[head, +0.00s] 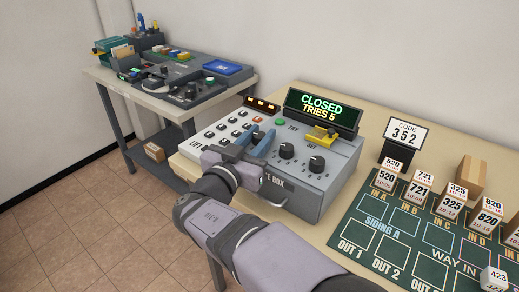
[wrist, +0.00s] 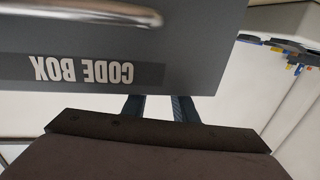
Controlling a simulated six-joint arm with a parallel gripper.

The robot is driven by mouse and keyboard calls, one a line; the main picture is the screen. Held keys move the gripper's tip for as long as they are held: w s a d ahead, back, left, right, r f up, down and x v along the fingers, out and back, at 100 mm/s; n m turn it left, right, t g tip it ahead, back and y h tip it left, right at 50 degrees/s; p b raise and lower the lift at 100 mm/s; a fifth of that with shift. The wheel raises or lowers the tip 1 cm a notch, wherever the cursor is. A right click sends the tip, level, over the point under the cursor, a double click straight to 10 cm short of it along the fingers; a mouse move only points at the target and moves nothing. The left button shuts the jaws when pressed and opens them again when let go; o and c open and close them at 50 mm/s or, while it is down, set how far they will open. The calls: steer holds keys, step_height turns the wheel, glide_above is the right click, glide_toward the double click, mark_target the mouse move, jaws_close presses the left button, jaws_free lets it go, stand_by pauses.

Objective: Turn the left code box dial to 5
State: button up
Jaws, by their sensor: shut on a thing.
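The grey code box (head: 318,193) stands on the table, its screen (head: 321,109) reading "CLOSED TRIES 5". My gripper (head: 257,143) is at the left of the dial row, its blue fingers shut on the left dial, which they hide along with its pointer. The middle dial (head: 287,150) and right dial (head: 316,164) show to the right, black with white marks. In the wrist view, the box's front (wrist: 190,45) with its upside-down label fills the top, and my fingers (wrist: 160,108) pass behind its edge, tips hidden.
A button panel (head: 232,130) adjoins the box on the left. A yellow lever (head: 321,134) sits below the screen. A card (head: 406,133) reads "CODE 352". A green siding board (head: 405,230) with several numbered blocks lies right. Another table (head: 130,88) with devices stands back left.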

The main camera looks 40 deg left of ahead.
mark_target(257, 139)
steer(key=y+b, duration=0.1)
steer(key=b, duration=0.2)
steer(key=shift+n, duration=0.4)
steer(key=shift+r+y+b, duration=0.15)
steer(key=shift+y+b, duration=0.15)
steer(key=o, duration=1)
steer(key=shift+o, duration=0.2)
steer(key=shift+s, duration=0.1)
steer(key=shift+b+v, duration=0.7)
steer(key=shift+v, duration=2.9)
